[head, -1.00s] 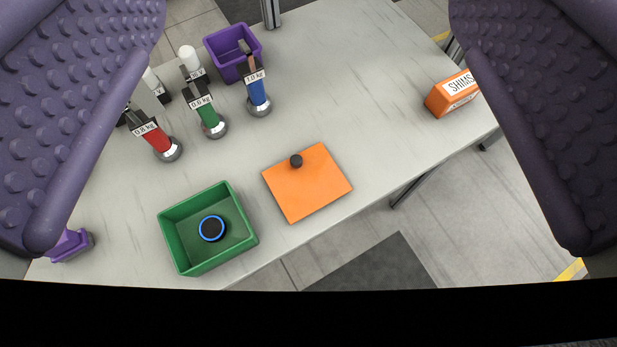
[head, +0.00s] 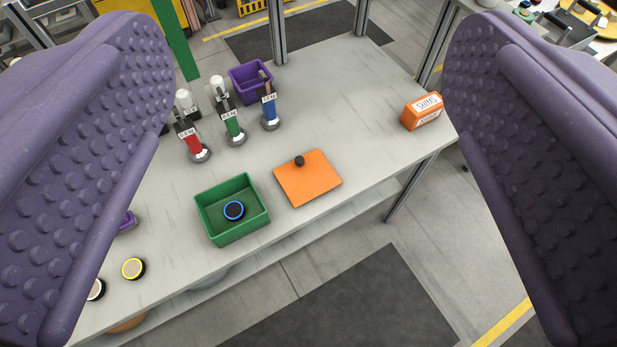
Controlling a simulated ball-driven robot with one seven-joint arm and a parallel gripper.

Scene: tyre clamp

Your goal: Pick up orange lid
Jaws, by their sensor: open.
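The orange lid (head: 309,181) is a flat square plate with a small dark knob (head: 300,160) near its far edge. It lies on the grey table (head: 330,110), close to the front edge and just right of the green box. My gripper (head: 290,290) is open and empty, with one purple studded finger at each side of the view. The lid shows between the fingers, farther off, and neither finger touches it.
The green box (head: 240,232) holds a blue-ringed disc (head: 234,210). Red, green and blue handled weights (head: 268,108) and a purple bin (head: 248,84) stand behind. An orange SHIMS box (head: 422,111) sits at the right edge. A yellow-ringed disc (head: 134,268) lies front left.

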